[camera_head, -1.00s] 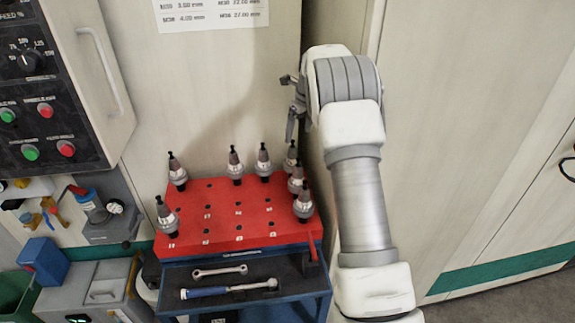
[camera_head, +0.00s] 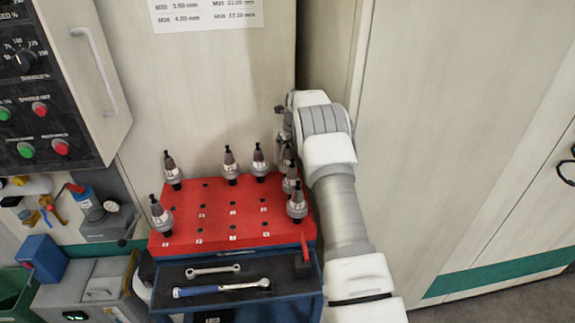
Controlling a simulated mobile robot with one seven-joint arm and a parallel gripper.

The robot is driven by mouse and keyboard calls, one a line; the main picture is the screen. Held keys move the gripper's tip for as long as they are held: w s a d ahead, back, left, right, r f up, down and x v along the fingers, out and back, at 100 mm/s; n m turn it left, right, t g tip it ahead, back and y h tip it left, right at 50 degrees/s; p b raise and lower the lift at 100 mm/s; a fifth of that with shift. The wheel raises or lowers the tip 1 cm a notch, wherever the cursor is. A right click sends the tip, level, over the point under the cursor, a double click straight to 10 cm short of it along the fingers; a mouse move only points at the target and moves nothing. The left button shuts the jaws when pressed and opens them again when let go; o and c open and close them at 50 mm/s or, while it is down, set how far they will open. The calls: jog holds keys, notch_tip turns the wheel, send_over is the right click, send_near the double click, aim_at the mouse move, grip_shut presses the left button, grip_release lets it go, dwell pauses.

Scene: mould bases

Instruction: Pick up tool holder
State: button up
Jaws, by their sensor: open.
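Several tool holders stand upright in a red rack on a blue cart. One is at the back left (camera_head: 172,171), one at the front left (camera_head: 161,216), and two are at the back middle, a left one (camera_head: 230,166) and a right one (camera_head: 258,163). On the right side, a front holder (camera_head: 297,204) and a middle holder (camera_head: 290,178) stand in a row with a back one. My gripper (camera_head: 281,130) is at the rack's back right corner, open, beside the back right tool holder (camera_head: 286,160). My arm partly hides the gripper and that holder; I cannot tell whether they touch.
The red rack (camera_head: 240,222) has several empty holes in its middle. A wrench (camera_head: 213,270) and a blue-handled tool (camera_head: 222,288) lie on the dark tray in front. A control panel (camera_head: 40,90) is at the left, and a cabinet wall stands close behind the rack.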

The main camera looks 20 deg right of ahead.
jog(key=shift+w+f, duration=0.1)
jog(key=shift+f, duration=0.15)
grip_shut()
dwell(0.3)
jog(key=shift+w+r, duration=0.1)
jog(key=shift+r, duration=0.1)
